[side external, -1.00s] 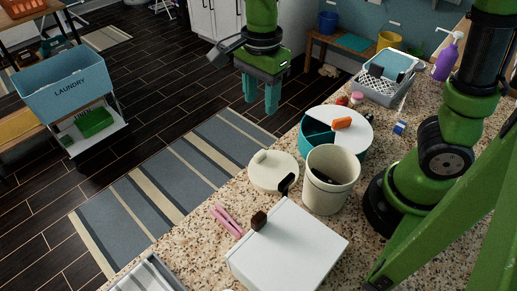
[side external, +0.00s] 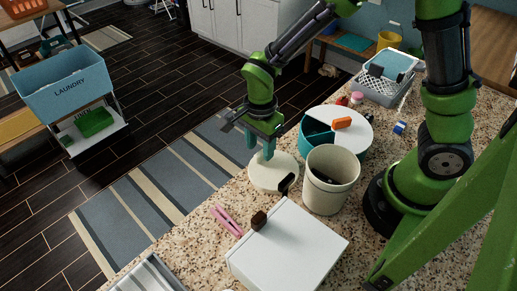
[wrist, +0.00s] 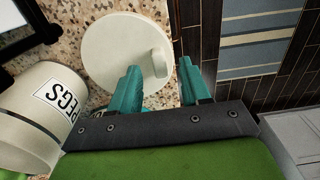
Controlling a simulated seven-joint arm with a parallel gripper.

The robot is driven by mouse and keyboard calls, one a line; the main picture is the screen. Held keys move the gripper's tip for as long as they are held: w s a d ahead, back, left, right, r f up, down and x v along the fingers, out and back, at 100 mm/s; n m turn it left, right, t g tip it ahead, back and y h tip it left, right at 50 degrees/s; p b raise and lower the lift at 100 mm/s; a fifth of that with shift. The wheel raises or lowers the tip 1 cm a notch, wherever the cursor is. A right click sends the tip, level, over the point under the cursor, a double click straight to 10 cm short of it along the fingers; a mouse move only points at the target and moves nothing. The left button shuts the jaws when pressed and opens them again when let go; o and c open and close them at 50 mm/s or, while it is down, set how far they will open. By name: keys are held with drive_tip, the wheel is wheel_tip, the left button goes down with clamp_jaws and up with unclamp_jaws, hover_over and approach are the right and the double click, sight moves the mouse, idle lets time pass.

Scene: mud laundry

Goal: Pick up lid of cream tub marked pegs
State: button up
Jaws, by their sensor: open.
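The cream tub (side external: 330,184) stands open on the speckled counter, with dark contents at its mouth. Its PEGS label (wrist: 61,102) shows in the wrist view. The round cream lid (side external: 272,175) lies flat on the counter just left of the tub, near the counter's edge. The lid (wrist: 110,52) has a raised bar handle (wrist: 159,63) near its rim. My gripper (side external: 260,152) is open and empty, with teal fingers pointing down above the lid's far part. In the wrist view the fingers (wrist: 160,78) are on either side of the handle.
A round teal-and-white box (side external: 350,120) with an orange item on top stands behind the tub. A white box (side external: 288,250), a dark brush (side external: 259,221) and a pink peg (side external: 226,220) lie in front. A grey basket (side external: 385,88) stands at the back.

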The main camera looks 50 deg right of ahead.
drive_tip(key=shift+f, duration=0.9)
drive_tip(key=shift+c, duration=0.3)
clamp_jaws()
